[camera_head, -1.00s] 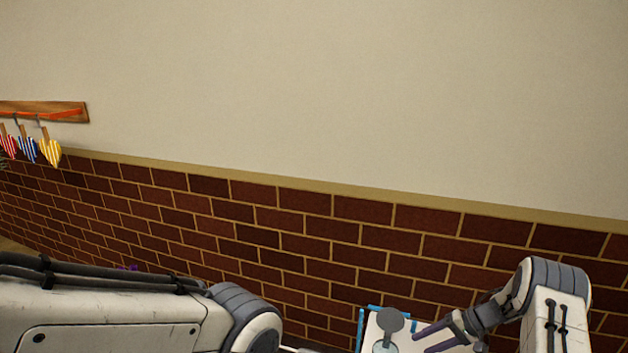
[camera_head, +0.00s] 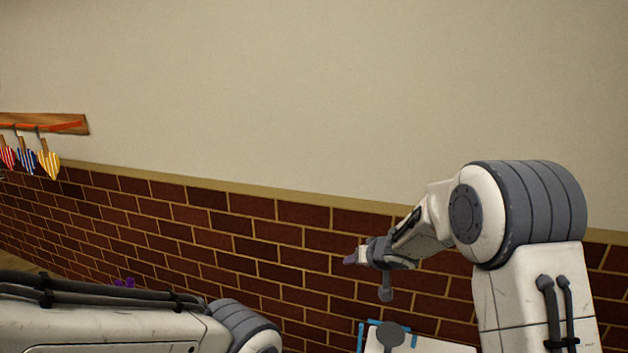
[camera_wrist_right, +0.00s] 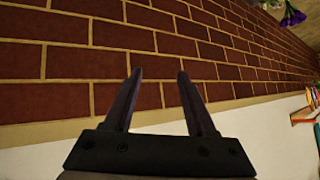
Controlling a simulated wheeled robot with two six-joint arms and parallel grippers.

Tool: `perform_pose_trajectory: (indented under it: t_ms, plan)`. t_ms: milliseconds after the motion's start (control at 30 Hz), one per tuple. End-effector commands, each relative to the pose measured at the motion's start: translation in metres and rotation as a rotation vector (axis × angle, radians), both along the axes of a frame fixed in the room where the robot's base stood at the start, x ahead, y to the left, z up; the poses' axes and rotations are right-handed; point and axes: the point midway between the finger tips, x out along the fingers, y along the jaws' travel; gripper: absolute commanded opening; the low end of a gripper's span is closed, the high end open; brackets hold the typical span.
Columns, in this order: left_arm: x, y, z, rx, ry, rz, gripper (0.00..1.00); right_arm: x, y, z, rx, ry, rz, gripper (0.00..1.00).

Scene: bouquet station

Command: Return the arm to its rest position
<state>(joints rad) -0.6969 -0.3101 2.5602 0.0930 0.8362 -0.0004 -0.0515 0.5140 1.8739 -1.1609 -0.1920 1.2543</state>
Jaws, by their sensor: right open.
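My right gripper (camera_head: 352,259) is raised in front of the brick wall in the head view, at the end of my bent right arm. In the right wrist view my right gripper (camera_wrist_right: 158,80) shows two dark fingers spread apart with nothing between them, only brick wall behind. My left arm crosses the lower left of the head view, and its gripper is out of the picture.
A white board with blue edges (camera_head: 440,346) stands low at the bottom of the head view. Purple flowers (camera_head: 124,283) show behind my left arm, and flowers (camera_wrist_right: 292,16) show in the wrist view. Heart-shaped hangings (camera_head: 48,162) hang from a wooden rail (camera_head: 45,124).

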Motion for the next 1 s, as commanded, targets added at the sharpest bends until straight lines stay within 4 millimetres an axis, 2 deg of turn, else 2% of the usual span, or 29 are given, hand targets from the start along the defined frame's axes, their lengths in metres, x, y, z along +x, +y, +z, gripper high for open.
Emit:
perform_pose_trajectory:
  t_ms: [33, 67, 167, 200, 267, 300, 400, 600, 767, 800, 1000]
  plan:
    - [0.000, 0.000, 0.000, 0.000, 0.000, 0.000, 0.50, -0.025, 0.019, 0.018, -0.063, 0.003, 0.005, 0.56]
    - [0.000, 0.000, 0.000, 0.000, 0.000, 0.000, 0.50, -0.042, 0.026, 0.024, -0.103, 0.017, 0.005, 0.56]
    - [0.000, 0.000, 0.000, 0.000, 0.000, 0.000, 0.50, -0.112, 0.045, 0.034, -0.227, 0.107, 0.037, 0.56]
    - [0.000, 0.000, 0.000, 0.000, 0.000, 0.000, 0.50, -0.142, 0.050, 0.034, -0.266, 0.156, 0.062, 0.56]
    - [0.000, 0.000, 0.000, 0.000, 0.000, 0.000, 0.50, -0.187, 0.057, 0.032, -0.312, 0.234, 0.111, 0.56]
    - [0.000, 0.000, 0.000, 0.000, 0.000, 0.000, 0.50, -0.216, 0.060, 0.030, -0.337, 0.285, 0.149, 0.56]
    - [0.000, 0.000, 0.000, 0.000, 0.000, 0.000, 0.50, -0.280, 0.066, 0.024, -0.376, 0.401, 0.250, 0.56]
    - [0.000, 0.000, 0.000, 0.000, 0.000, 0.000, 0.50, -0.380, 0.070, 0.016, -0.401, 0.579, 0.454, 0.56]
    - [0.000, 0.000, 0.000, 0.000, 0.000, 0.000, 0.50, -0.447, 0.068, 0.013, -0.394, 0.693, 0.621, 0.56]
    - [0.000, 0.000, 0.020, 0.001, 0.001, 0.000, 0.50, -0.442, 0.068, 0.033, -0.394, 0.688, 0.609, 0.56]
    - [0.000, 0.000, 0.065, -0.001, -0.001, 0.000, 0.50, -0.440, 0.068, 0.078, -0.395, 0.686, 0.603, 0.56]
